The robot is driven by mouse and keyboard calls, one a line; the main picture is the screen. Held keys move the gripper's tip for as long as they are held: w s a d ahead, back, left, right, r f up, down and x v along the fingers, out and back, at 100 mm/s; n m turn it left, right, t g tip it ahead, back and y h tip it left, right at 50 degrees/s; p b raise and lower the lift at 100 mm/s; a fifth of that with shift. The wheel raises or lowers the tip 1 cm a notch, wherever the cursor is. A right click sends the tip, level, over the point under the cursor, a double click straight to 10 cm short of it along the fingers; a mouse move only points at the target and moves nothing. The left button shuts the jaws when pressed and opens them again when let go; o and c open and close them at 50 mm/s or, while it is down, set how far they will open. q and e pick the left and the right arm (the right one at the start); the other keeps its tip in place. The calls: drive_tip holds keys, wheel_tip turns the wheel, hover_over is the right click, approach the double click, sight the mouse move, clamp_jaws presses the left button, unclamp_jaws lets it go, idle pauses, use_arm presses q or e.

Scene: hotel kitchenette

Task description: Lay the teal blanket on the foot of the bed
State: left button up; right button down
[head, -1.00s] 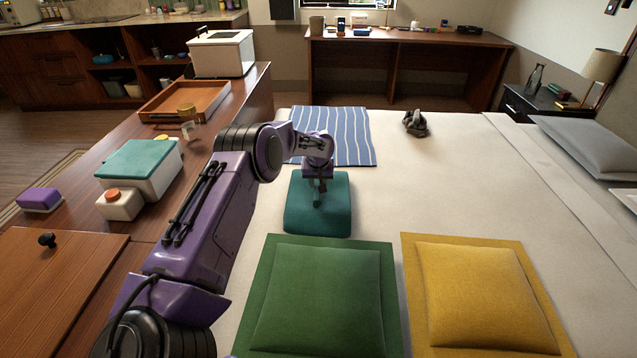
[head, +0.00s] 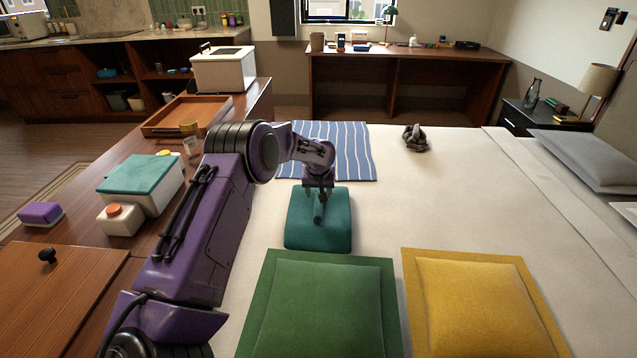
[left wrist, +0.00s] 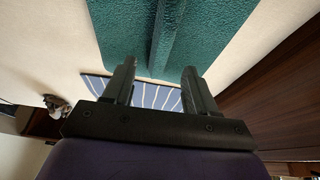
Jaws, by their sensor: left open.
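The teal blanket (head: 335,234) lies folded as a thick pad on the cream bed, behind the green cushion and in front of the striped cloth. My left gripper (head: 317,212) is over the blanket's middle, pointing down. In the left wrist view the blanket (left wrist: 215,35) fills the top, with a raised ridge running up its middle. The fingers of my left gripper (left wrist: 160,82) stand apart on either side of the ridge's line, with nothing clamped between them. I cannot tell whether they touch the blanket. My right gripper is not in view.
A blue striped cloth (head: 345,150) lies behind the blanket. A green cushion (head: 325,305) and a yellow cushion (head: 470,300) lie in front. A dark grey object (head: 415,138) rests farther back. The bed's right middle is clear. A wooden counter with boxes (head: 140,185) borders the left.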

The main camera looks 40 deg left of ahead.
use_arm(q)
drive_tip(key=v, duration=0.8)
